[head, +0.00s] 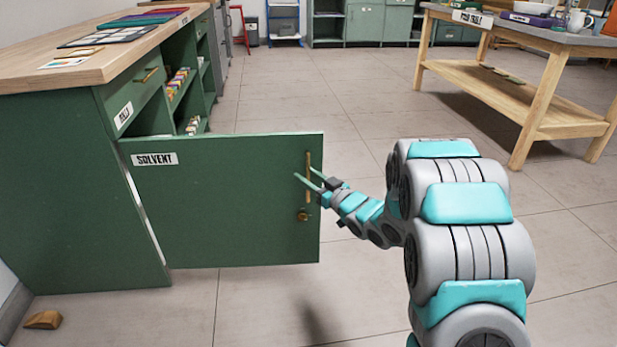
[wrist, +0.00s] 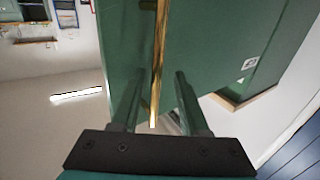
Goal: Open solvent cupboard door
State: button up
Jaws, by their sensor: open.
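The solvent cupboard door (head: 230,205) is a green panel with a SOLVENT label (head: 155,159). In the head view it stands swung out from the green cabinet, with its hinge side at the left. A vertical brass handle (head: 308,178) is near its right edge, with a round brass lock (head: 303,215) below. My gripper (head: 304,176) is open at the handle. In the wrist view the brass handle (wrist: 159,60) runs down between the two fingers of my gripper (wrist: 157,85). I cannot tell whether the fingers touch it.
A wooden worktop (head: 105,60) tops the green cabinet at left. A wooden wedge (head: 43,320) lies on the floor at lower left. A wooden table (head: 510,95) stands at upper right. The tiled floor (head: 300,95) behind the door is clear.

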jog(key=v, duration=0.7)
jog(key=shift+s+d, duration=0.2)
jog(key=shift+s, duration=0.15)
jog(key=s+d+r+m+g+h+p, duration=0.1)
jog(key=s+d+m+g+h+p, duration=0.15)
jog(key=d+h, duration=0.7)
jog(key=s+d+r+m+g+h, duration=0.1)
jog(key=s+d+m+g+h, duration=0.3)
jog(key=s, duration=0.6)
jog(key=s+a+r+g+y, duration=0.1)
jog(key=s+a+g, duration=0.2)
jog(key=s, duration=0.8)
jog(key=s+a+r+g+y+p, duration=0.1)
jog(key=s+a+g, duration=0.2)
jog(key=s, duration=0.8)
jog(key=s+a+r+g+y+p, duration=0.1)
jog(key=s+a+r+g, duration=0.1)
jog(key=s, duration=1)
jog(key=shift+a+g, duration=0.65)
jog(key=shift+g, duration=0.4)
